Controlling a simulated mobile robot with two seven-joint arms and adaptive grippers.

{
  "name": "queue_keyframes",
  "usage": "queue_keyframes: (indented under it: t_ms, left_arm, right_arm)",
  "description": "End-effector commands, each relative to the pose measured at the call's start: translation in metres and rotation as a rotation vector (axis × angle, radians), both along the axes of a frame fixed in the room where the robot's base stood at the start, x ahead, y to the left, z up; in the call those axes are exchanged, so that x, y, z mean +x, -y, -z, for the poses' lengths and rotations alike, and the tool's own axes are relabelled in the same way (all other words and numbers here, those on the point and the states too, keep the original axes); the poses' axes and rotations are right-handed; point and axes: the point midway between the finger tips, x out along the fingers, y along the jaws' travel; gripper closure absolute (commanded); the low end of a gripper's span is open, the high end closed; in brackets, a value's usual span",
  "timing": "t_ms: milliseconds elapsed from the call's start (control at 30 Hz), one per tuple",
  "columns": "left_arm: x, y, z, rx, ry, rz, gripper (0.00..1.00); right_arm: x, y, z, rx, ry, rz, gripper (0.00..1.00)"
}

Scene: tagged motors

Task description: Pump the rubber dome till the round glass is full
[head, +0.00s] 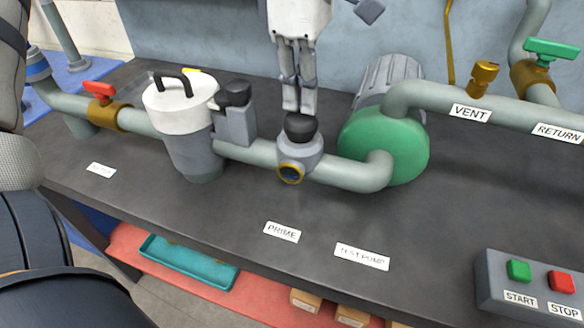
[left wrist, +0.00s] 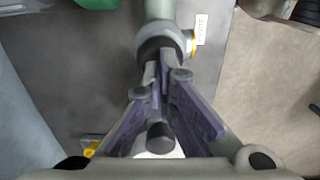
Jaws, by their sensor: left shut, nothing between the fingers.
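The black rubber dome (head: 300,127) sits on top of a grey fitting in the pipe, behind the PRIME label. The round glass (head: 290,173) is a small window with a yellow ring on the front of that fitting. It looks dark, and I cannot make out its level. My left gripper (head: 291,108) points down at the dome with its fingers together, holding nothing. In the left wrist view the fingertips (left wrist: 161,72) overlap the dome (left wrist: 154,44); I cannot tell whether they touch it. The glass shows there only as a yellow edge (left wrist: 193,44). My right gripper is not in view.
A white-lidded strainer (head: 180,105) and a red-handled valve (head: 98,94) stand left on the pipe. The green pump (head: 405,145) is at the right. A START/STOP box (head: 520,288) sits at the front right. The dark bench in front is mostly clear.

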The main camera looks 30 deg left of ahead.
Motion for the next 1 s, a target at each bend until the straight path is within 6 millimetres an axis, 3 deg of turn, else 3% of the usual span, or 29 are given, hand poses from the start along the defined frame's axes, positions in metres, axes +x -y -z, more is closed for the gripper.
queue_keyframes:
  t_ms: [700, 1000]
  left_arm:
    - [0.000, 0.000, 0.022, 0.000, -0.002, 0.000, 1.00]
    - [0.000, 0.000, 0.018, 0.000, -0.002, 0.000, 1.00]
  right_arm:
    - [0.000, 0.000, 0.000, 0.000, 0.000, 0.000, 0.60]
    - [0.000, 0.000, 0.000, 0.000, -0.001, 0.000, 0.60]
